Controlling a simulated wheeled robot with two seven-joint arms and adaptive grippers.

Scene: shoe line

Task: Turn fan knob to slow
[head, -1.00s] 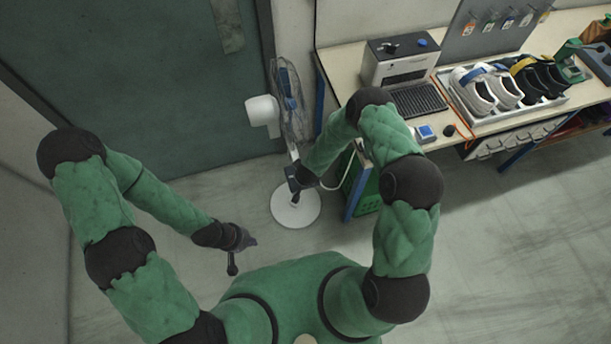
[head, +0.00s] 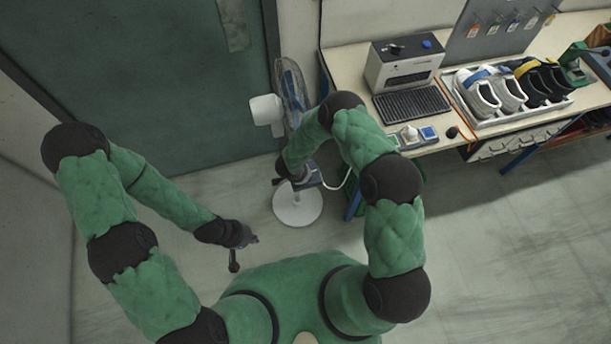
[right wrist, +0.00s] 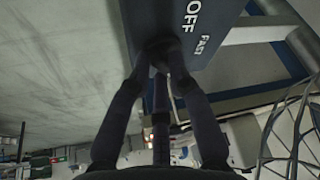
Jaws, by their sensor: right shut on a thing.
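The white standing fan (head: 297,207) stands on the floor beside the workbench; its round base and motor housing show in the head view. In the right wrist view its dark control panel (right wrist: 218,38) carries the words OFF and FAST. My right gripper (right wrist: 158,50) has its fingertips together at the panel, shut on the fan knob. The knob is mostly hidden by the fingers, so its setting cannot be read.
The workbench (head: 354,60) on the right holds a black-and-white machine (head: 402,62), a keyboard-like grille (head: 411,103) and a tray with several shoes (head: 507,114). A green door (head: 140,80) stands behind the fan. The floor in front is open.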

